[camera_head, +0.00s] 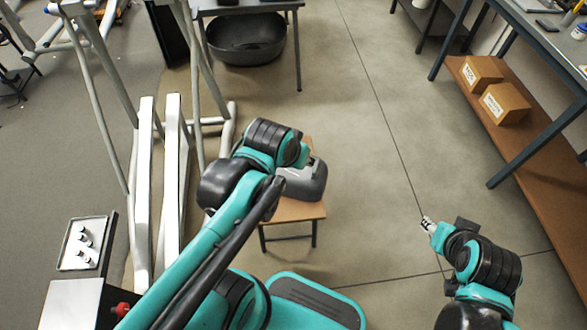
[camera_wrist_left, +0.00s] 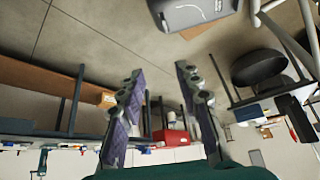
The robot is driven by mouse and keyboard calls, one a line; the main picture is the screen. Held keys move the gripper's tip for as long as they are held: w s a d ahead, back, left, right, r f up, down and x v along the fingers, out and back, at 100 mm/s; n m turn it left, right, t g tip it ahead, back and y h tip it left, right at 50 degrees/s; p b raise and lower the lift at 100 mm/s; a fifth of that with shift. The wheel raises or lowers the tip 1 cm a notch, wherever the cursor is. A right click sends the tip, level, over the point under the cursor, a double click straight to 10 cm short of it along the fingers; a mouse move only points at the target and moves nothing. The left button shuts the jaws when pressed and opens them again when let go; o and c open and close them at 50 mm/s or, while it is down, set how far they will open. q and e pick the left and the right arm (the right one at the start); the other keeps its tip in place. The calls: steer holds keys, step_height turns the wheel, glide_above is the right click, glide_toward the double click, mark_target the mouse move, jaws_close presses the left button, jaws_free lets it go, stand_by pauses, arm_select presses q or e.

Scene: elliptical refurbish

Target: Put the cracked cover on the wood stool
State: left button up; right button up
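The grey cover (camera_head: 308,182) rests on the wood stool (camera_head: 297,211), partly hidden behind my left wrist in the head view. The cover also shows at the top edge of the left wrist view (camera_wrist_left: 195,14), with a bit of the stool beside it. A pale curved line marks its face; I cannot tell if it is the crack. My left gripper (camera_wrist_left: 157,75) is open and empty, its fingers apart from the cover; the head view hides its fingers. My right gripper (camera_head: 428,224) is over bare floor to the right, too small to tell if open.
The elliptical machine's pale frame (camera_head: 143,200) stands at left. A metal tray (camera_head: 68,258) with small parts is at lower left. A dark basin (camera_head: 246,55) lies under a back table. Cardboard boxes (camera_head: 505,103) sit on the right bench's shelf. Floor right of the stool is clear.

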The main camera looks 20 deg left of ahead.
arm_select(q)
steer(key=s, duration=0.1)
steer(key=s+f+t, duration=0.1)
steer(key=s, duration=0.1)
steer(key=shift+s+d, duration=0.1)
steer(key=shift+s, duration=0.15)
